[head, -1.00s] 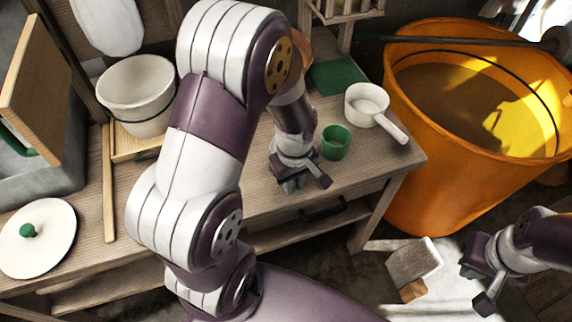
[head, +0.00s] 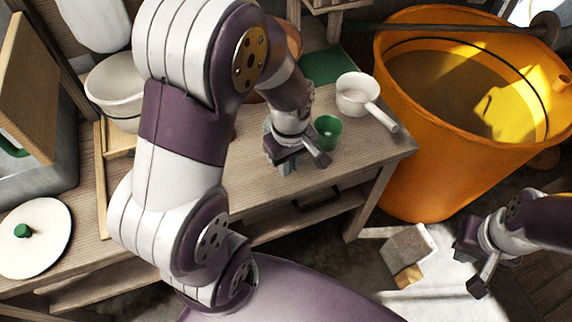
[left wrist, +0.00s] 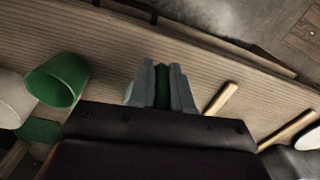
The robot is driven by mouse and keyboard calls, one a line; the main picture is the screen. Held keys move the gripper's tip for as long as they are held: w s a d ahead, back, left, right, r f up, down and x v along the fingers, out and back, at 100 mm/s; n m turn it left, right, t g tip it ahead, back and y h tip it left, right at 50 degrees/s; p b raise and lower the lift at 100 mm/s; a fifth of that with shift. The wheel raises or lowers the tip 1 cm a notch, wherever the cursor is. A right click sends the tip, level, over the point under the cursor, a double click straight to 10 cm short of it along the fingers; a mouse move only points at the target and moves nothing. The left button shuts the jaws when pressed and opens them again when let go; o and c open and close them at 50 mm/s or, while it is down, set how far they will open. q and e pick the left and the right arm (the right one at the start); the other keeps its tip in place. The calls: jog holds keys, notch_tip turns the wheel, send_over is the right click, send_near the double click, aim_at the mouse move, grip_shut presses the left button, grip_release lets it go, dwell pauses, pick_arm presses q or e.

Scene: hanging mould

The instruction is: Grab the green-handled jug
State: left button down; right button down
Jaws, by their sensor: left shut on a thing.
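My left gripper (head: 286,168) is low over the wooden table near its front edge, just left of a small green cup (head: 327,132). In the left wrist view its two grey fingers (left wrist: 162,88) are closed on a narrow green piece (left wrist: 162,84), consistent with the jug's green handle. The jug's body is not clearly seen; the arm and hand hide that spot in the head view. The green cup (left wrist: 57,80) stands apart from the fingers in the left wrist view.
A white saucepan (head: 357,93) stands behind the green cup. A large orange tub (head: 410,170) stands right of the table. A white pot (head: 115,90) and a white lid with green knob (head: 45,240) are at the left.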

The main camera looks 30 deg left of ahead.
pick_arm(q)
jog(key=s+d+r, duration=0.2)
jog(key=d+r, duration=0.4)
jog(key=d, duration=0.4)
jog(key=shift+d+r, duration=0.2)
jog(key=shift+d, duration=0.05)
jog(key=shift+s, duration=0.15)
dwell(1.4)
